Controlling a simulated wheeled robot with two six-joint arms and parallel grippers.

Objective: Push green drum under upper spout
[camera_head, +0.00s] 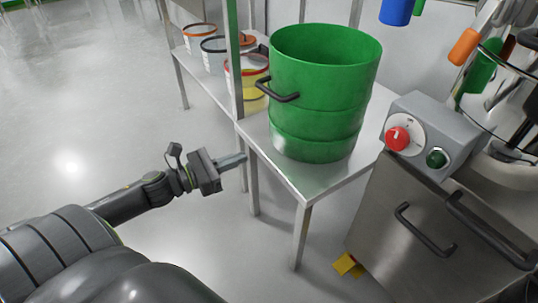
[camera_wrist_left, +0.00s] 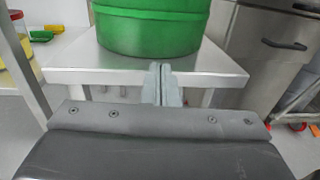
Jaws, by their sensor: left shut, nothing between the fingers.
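The green drum (camera_head: 318,95) is open at the top and stands upright on a steel table (camera_head: 310,186), near its front corner. A black handle (camera_head: 278,90) sticks out from its left side. My left gripper (camera_head: 240,158) is shut and empty, just short of the table's edge on the left and apart from the drum. In the left wrist view the shut fingers (camera_wrist_left: 162,84) point at the table edge, with the drum's lower part (camera_wrist_left: 150,28) beyond them. My right gripper is in neither view. I cannot make out the upper spout for certain.
A steel cabinet (camera_head: 430,225) with a control box (camera_head: 430,138) stands right of the table. A blue cylinder (camera_head: 397,10) hangs above. The floor at left is clear.

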